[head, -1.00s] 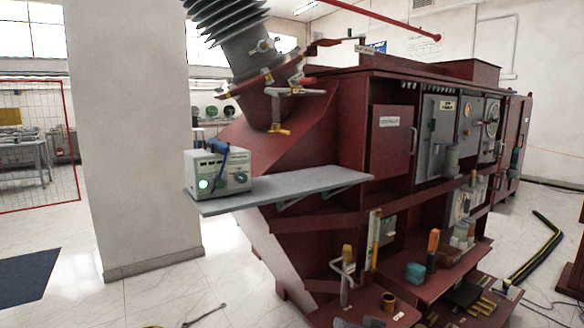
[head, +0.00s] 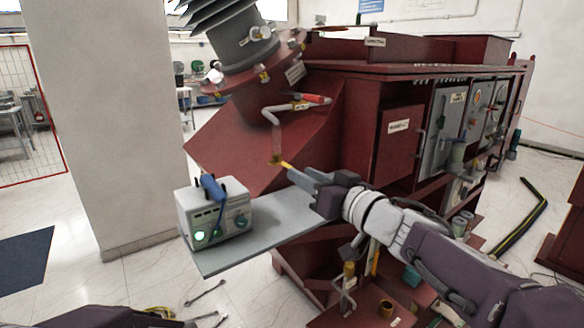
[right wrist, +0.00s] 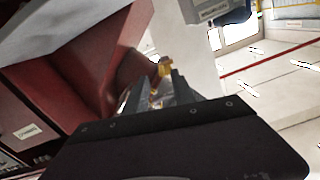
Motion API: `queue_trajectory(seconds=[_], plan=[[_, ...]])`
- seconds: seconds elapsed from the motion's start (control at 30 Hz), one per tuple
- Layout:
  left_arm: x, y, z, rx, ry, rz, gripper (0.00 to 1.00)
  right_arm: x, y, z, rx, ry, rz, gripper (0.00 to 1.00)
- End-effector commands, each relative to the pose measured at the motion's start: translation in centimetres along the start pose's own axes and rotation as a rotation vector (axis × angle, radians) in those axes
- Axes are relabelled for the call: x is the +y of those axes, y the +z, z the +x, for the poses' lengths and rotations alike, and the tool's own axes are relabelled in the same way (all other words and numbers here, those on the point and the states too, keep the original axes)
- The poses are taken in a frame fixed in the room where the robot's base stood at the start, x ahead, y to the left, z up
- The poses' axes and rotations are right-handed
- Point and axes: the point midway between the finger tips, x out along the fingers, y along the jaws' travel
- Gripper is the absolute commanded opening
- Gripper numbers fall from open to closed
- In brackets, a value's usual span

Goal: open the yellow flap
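The yellow flap (head: 286,165) is a small piece at the lower end of a bent pipe (head: 277,130), below the insulator on the dark red transformer. My right gripper (head: 291,174) reaches in from the right, with its fingertips right at the flap. A gap shows between its fingers, and I cannot tell whether they touch the flap. In the right wrist view, a yellow piece (right wrist: 165,68) shows at the fingertips, with more yellow between the fingers.
A grey shelf (head: 225,255) juts out below the flap, carrying a grey device (head: 212,218) with a blue handle and green light. The red transformer body (head: 400,150) stands close behind my right arm. Tools (head: 205,293) lie on the floor.

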Motion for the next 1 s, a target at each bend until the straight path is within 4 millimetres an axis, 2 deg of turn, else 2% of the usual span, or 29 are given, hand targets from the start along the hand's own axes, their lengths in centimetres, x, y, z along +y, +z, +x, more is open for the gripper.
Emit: queue_trajectory(seconds=[0.1, 0.23, 0.37, 0.57, 0.6, 0.7, 1.0], plan=[[0.0, 0.0, 0.3, 0.0, 0.0, 0.0, 0.36, 0.0, 0.2, 2.5, -0.002, -0.002, -0.001, 0.31], [0.0, 0.0, 0.4, 0.0, 0.0, 0.0, 0.36, 0.0, 0.1, 4.3, -0.001, -0.001, 0.0, 0.31], [0.0, 0.0, 0.4, 0.0, 0.0, 0.0, 0.36, 0.0, 0.0, 5.1, -0.001, 0.001, -0.001, 0.31], [0.0, 0.0, 0.4, 0.0, 0.0, 0.0, 0.36, 0.0, 0.0, 5.1, 0.0, 0.001, -0.001, 0.31], [0.0, 0.0, 0.4, 0.0, 0.0, 0.0, 0.36, 0.0, 0.0, 5.1, 0.0, 0.001, -0.001, 0.25], [0.0, 0.0, 0.4, 0.0, 0.0, 0.0, 0.36, 0.0, 0.0, 5.1, 0.0, 0.001, -0.001, 0.0], [0.0, 0.1, 0.8, 0.0, 0.0, 0.0, 0.36, -0.1, 0.1, 5.1, 0.006, 0.011, -0.002, 0.0]])
